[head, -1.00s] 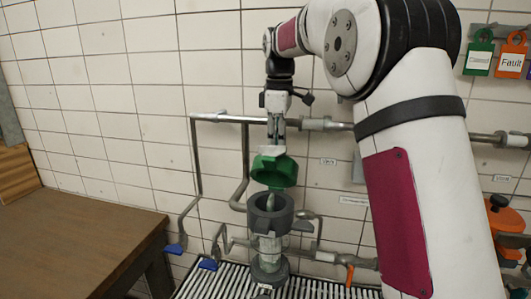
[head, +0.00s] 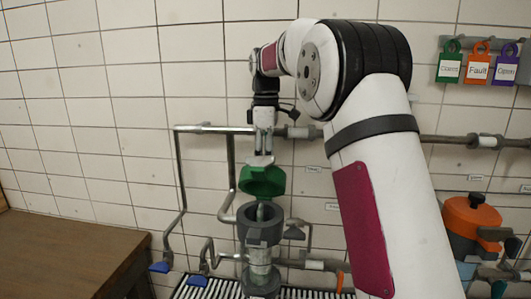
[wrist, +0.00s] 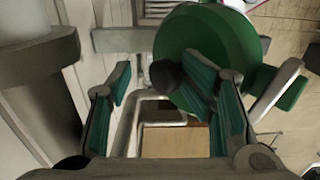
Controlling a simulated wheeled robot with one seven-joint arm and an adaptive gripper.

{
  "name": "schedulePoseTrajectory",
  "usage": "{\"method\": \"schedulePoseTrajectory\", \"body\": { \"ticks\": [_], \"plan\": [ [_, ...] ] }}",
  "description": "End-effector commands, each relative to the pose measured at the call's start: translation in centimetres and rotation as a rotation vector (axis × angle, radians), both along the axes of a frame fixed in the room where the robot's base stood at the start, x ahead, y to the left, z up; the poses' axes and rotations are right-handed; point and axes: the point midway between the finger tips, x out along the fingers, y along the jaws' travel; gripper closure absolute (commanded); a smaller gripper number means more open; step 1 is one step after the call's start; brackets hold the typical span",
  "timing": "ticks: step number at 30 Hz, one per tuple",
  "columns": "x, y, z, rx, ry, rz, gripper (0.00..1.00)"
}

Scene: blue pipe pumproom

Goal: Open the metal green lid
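The green metal lid (head: 262,181) stands tilted up above the grey round collar (head: 259,232) of a vertical pipe fitting, with the collar's mouth uncovered. My gripper (head: 263,154) is just above the lid, pointing down. In the wrist view, my gripper (wrist: 163,88) has its two teal-padded fingers well apart. The lid (wrist: 205,38) is behind and beside the right finger there, which hides part of it. A dark round knob shows by that finger; I cannot tell whether the finger touches it. Nothing is clamped between the pads.
Grey pipes (head: 180,165) with blue-handled valves (head: 160,267) run along the tiled wall at left. A brown table (head: 65,250) stands at the lower left. An orange valve (head: 471,215) and hanging tags (head: 478,68) are at right.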

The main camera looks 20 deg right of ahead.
Motion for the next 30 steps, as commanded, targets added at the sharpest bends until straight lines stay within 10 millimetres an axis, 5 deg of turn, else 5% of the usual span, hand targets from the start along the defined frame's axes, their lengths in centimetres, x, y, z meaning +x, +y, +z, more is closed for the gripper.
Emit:
{"method": "schedulePoseTrajectory", "body": {
  "ticks": [10,21,30],
  "plan": [
    [0.4,0.1,0.4,0.001,-0.011,0.003,0.53],
    [0.2,0.0,5.7,-0.002,-0.014,0.0,0.53],
    [0.0,0.0,7.8,-0.001,-0.004,0.0,0.53]
  ]
}}
